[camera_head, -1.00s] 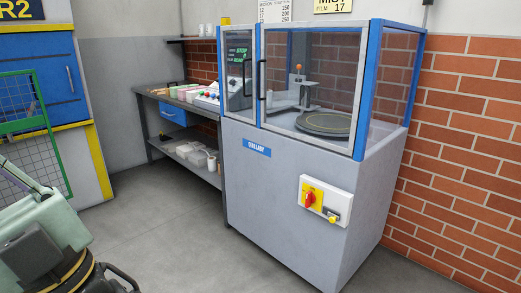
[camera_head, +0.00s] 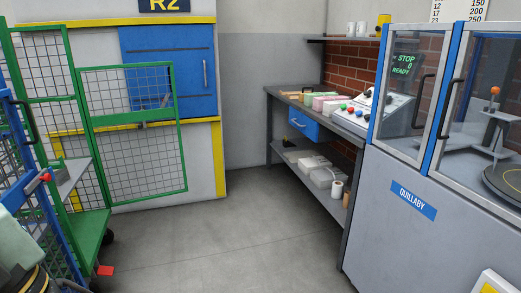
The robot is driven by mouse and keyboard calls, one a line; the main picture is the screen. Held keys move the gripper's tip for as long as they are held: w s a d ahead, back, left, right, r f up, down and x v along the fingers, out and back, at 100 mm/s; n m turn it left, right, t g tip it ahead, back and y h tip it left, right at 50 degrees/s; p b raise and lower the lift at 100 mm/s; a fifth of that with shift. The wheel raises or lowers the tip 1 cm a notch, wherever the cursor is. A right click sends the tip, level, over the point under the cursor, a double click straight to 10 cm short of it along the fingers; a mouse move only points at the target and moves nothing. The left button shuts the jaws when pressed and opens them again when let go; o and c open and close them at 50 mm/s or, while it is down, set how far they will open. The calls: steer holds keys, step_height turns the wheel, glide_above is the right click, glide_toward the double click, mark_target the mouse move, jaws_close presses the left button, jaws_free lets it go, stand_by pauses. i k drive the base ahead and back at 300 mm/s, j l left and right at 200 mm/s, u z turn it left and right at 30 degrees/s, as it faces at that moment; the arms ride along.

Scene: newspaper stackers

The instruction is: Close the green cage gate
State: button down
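The green cage gate (camera_head: 183,150), a green-framed wire mesh panel, is at the left of the head view. It stands swung out to the right of the green wheeled cage (camera_head: 90,236), in front of the blue hatch. Its left edge meets the cage's back upright. A small grey latch-like part (camera_head: 142,125) shows near its middle bar. The cage's near side is open enough to show its green floor. My gripper is not in view; only a pale green part, likely of my arm, shows at the lower left.
A blue-framed trolley or panel (camera_head: 40,205) with a red-tipped handle stands close at the left. A workbench (camera_head: 345,125) with a control panel and a grey QUILLABY machine (camera_head: 400,235) fill the right. The grey floor (camera_head: 220,240) between is clear.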

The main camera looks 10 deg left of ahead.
mark_target(145, 115)
steer(key=i+u, duration=0.5)
steer(key=i, duration=0.9)
steer(key=i+l+z, duration=0.1)
steer(key=i, duration=2.05)
